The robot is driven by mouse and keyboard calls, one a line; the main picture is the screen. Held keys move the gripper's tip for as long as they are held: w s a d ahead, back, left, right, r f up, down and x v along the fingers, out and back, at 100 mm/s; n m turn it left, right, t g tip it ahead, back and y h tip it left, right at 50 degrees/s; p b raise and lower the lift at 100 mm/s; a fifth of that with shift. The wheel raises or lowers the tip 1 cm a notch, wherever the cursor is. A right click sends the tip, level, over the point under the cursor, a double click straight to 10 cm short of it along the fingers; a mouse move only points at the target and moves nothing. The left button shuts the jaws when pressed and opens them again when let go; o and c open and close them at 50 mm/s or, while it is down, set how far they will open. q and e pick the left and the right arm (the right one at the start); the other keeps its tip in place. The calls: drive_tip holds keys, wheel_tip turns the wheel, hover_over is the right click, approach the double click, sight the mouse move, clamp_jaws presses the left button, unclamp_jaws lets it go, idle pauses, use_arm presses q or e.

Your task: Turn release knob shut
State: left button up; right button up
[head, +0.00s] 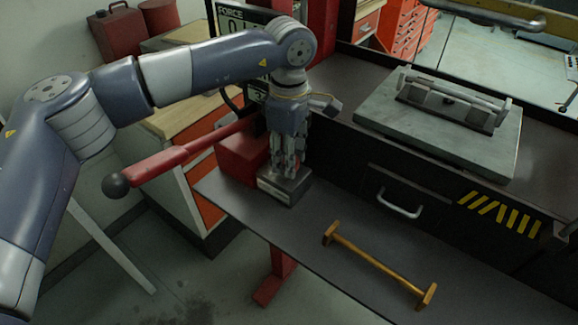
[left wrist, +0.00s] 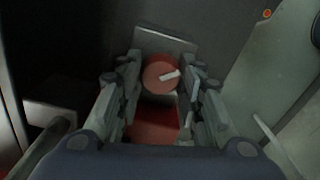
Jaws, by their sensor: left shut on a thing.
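The release knob (left wrist: 154,77) is a round red disc with a white pointer mark in the left wrist view. The mark points to the right and slightly up. My left gripper (head: 286,172) points down at the pump's grey block (head: 285,189) in the head view. Its fingers (left wrist: 162,92) stand on both sides of the knob and are shut on it. In the head view the gripper hides the knob. The red pump body (head: 240,156) is beside the grey block. My right gripper is not in view.
A red lever (head: 165,163) with a black ball end sticks out left from the pump. A yellow bar (head: 378,264) lies on the dark bench (head: 330,215). A grey plate (head: 440,125) with a handle-like fixture is at the right. A gauge display (head: 240,22) is behind my arm.

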use_arm(q)
drive_tip(key=m+b, duration=0.2)
drive_tip(key=m, duration=0.1)
drive_tip(key=shift+w+m, duration=0.1)
drive_tip(key=shift+m, duration=0.2)
drive_tip(key=shift+r+m+b, duration=0.1)
drive_tip(key=shift+m+b, duration=0.55)
drive_tip(key=shift+m, duration=1.65)
drive_tip(key=o, duration=1.1)
drive_tip(key=shift+c, duration=0.2)
wheel_tip(320, 180, up, 12)
